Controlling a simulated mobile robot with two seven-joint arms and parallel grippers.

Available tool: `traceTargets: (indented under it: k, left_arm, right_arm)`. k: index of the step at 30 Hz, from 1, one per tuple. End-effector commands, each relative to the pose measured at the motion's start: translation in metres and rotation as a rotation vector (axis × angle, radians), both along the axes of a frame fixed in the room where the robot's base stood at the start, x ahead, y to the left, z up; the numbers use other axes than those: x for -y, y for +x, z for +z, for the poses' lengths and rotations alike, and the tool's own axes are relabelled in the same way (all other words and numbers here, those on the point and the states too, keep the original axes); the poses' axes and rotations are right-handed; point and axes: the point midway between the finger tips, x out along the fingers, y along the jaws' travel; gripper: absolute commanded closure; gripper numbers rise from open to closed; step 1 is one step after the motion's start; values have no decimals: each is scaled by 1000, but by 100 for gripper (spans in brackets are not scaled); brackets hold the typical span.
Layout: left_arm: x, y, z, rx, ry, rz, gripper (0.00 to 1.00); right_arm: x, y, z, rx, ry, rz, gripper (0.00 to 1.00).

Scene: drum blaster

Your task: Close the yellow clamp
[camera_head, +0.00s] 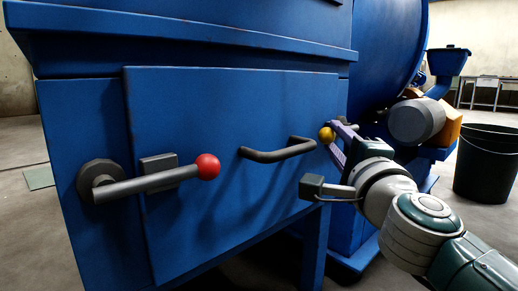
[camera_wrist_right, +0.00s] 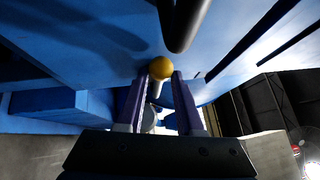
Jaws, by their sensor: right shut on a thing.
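The yellow clamp shows as a round yellow knob (camera_head: 326,134) at the right edge of the blue door; a dark part of it shows just behind my fingers. My right gripper (camera_head: 335,136), with purple fingers, has come in from the right and is shut on the clamp's lever near the knob. In the right wrist view the yellow knob (camera_wrist_right: 160,68) sits at the fingertips, with a pale rod running back between the fingers. Most of the lever and its mount are hidden by the gripper. My left gripper is not in view.
The blue door (camera_head: 220,110) carries a dark bar handle (camera_head: 277,150) left of the knob. A red-knobbed clamp (camera_head: 150,183) lies across the door's left edge. A grey motor (camera_head: 416,121) and a black bin (camera_head: 486,163) stand at right.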

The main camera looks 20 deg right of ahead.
Motion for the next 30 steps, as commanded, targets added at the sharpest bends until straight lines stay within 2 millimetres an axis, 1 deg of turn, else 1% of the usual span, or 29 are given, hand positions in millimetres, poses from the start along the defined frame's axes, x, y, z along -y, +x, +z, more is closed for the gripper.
traceTargets:
  k: [7, 8, 10, 17, 20, 23, 30]
  left_arm:
    - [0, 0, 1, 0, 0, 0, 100]
    - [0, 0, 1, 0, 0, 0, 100]
    - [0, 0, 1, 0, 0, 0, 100]
    - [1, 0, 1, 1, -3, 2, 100]
    - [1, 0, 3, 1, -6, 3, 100]
    - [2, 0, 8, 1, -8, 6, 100]
    - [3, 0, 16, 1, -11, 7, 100]
  right_arm:
    - [-1, 0, -3, -8, 0, 2, 100]
    - [-1, 0, -3, -9, 0, 3, 61]
    - [-1, 0, -3, -9, 1, 3, 53]
    - [0, 0, -2, -7, 1, 2, 53]
    - [-2, -4, -2, -7, 1, 2, 53]
    - [-5, -15, -4, -9, 1, 2, 53]
    - [-18, -59, -12, -11, 1, 3, 53]
